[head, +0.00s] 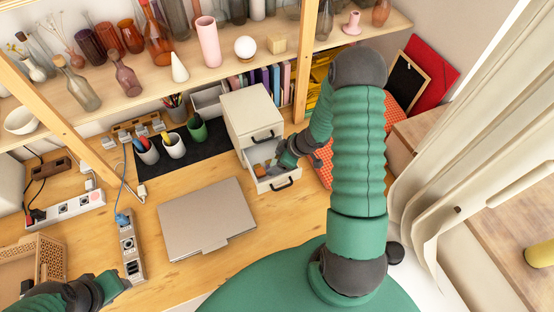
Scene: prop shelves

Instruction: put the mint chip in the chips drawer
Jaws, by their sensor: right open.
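The white drawer unit (246,108) stands on the wooden desk with two black handles showing. Its lower drawer (276,186) is pulled out, and a small orange-brown item (259,170) lies inside it. My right gripper (284,160) is open at this drawer, over its right part. The gripper and arm hide some of the inside. I cannot make out a mint chip; it may be hidden or too small to tell. My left gripper (108,287) is low at the left, away from the drawer unit, and its fingers are not clear.
A closed grey laptop (207,218) lies left of the drawer. Cups (174,146) stand on a black mat (208,153). Power strips (131,245) lie at the left. A shelf (205,62) full of vases and its wooden posts (306,60) rise behind. Bare desk lies right of the laptop.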

